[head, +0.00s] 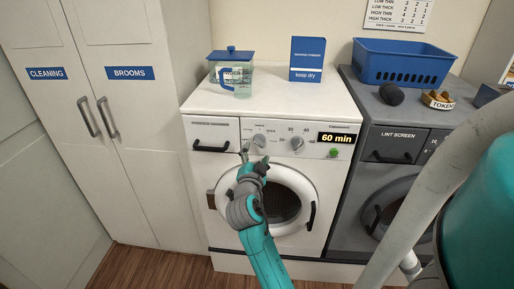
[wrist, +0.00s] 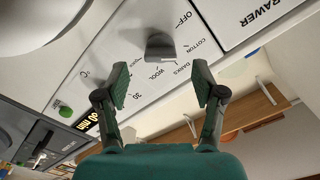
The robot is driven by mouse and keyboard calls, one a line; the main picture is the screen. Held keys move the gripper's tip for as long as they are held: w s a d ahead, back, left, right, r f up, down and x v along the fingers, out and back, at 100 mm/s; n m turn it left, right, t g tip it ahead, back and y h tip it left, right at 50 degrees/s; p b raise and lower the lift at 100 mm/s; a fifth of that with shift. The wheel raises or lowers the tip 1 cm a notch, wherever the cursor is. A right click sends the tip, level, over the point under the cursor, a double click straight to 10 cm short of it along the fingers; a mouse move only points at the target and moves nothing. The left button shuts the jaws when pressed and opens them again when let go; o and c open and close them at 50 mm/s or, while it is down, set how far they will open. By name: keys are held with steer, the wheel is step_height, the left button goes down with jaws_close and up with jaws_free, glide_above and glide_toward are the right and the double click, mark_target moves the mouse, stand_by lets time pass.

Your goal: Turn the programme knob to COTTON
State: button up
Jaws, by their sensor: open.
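The programme knob (head: 259,141) is on the white washing machine's front panel, left of a second dial (head: 297,144). In the wrist view the programme knob (wrist: 160,47) is a grey grip, with OFF, COTTON (wrist: 203,46), DARKS and WOOL printed around it. I cannot tell which word it points at. My gripper (head: 254,155) is just in front of the panel in the head view, below the programme knob. In the wrist view my gripper (wrist: 161,84) is open and empty, its two fingers apart, with the knob ahead of the gap, not between the pads.
The washing machine's display (head: 337,138) reads 60 min, above a green button (head: 333,153). The round door (head: 283,205) is shut below. A jug (head: 236,79) and a blue box (head: 307,60) stand on top. A grey machine (head: 398,135) adjoins at right.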

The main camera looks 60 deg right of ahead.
steer(key=v, duration=0.6)
steer(key=shift+a, duration=0.1)
stand_by(0.4)
steer(key=a+f+n+t+y, duration=0.5)
steer(key=a+f+n, duration=0.3)
steer(key=a+f, duration=0.25)
steer(key=s+a+f+n+t+y, duration=0.1)
steer(key=s+a+f+n+y, duration=0.3)
steer(key=a, duration=0.4)
steer(key=s+a+f+n+t+y, duration=0.1)
steer(key=s+a+f+n+y, duration=0.25)
steer(key=s+a, duration=0.3)
steer(key=s+a+r+n+y, duration=0.2)
steer(key=s+a+n, duration=0.1)
steer(key=s, duration=0.5)
steer(key=s+a+r+n+t+y, duration=0.1)
steer(key=s+a+r+n+y, duration=0.1)
steer(key=s+a, duration=0.4)
steer(key=shift+s+n, duration=0.45)
steer(key=shift+s, duration=0.6)
